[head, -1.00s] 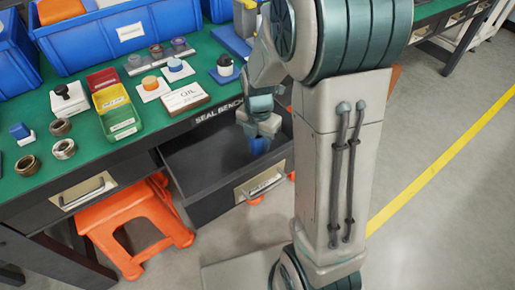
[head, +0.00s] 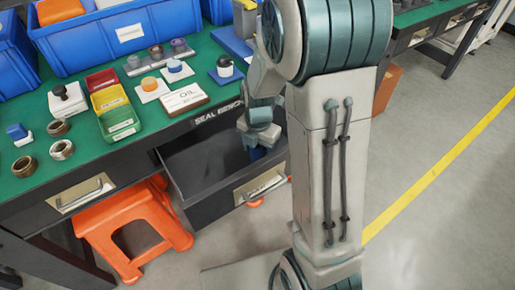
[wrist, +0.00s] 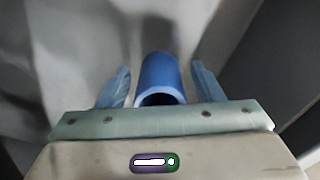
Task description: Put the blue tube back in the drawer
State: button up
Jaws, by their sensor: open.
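The blue tube (wrist: 160,75) is between the two fingers of my gripper (wrist: 160,88) in the wrist view, with a gap on each side. The fingers are open and apart from it. In the head view my gripper (head: 258,150) is low inside the open drawer (head: 190,160), toward its right side. A small part of the blue tube (head: 256,154) shows below it. The drawer is pulled out from the bench and otherwise looks empty. Whether the tube touches the drawer floor is hard to tell.
The green bench top (head: 75,165) holds blue bins (head: 130,35), red, yellow and green trays (head: 113,105), an oil card (head: 186,98) and several metal rings. An orange stool (head: 130,225) stands under the bench, left of the drawer. The drawer walls surround my gripper closely.

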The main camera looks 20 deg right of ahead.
notch_tip(320, 180, up, 12)
jog(key=p, duration=0.3)
jog(key=s+r+m, duration=0.2)
jog(key=s+m, duration=0.5)
jog(key=m, duration=0.6)
jog(key=s+r+m+t, duration=0.1)
jog(key=s+r+m, duration=0.1)
jog(key=s+m, duration=0.5)
jog(key=m, duration=0.6)
jog(key=shift+t, duration=0.3)
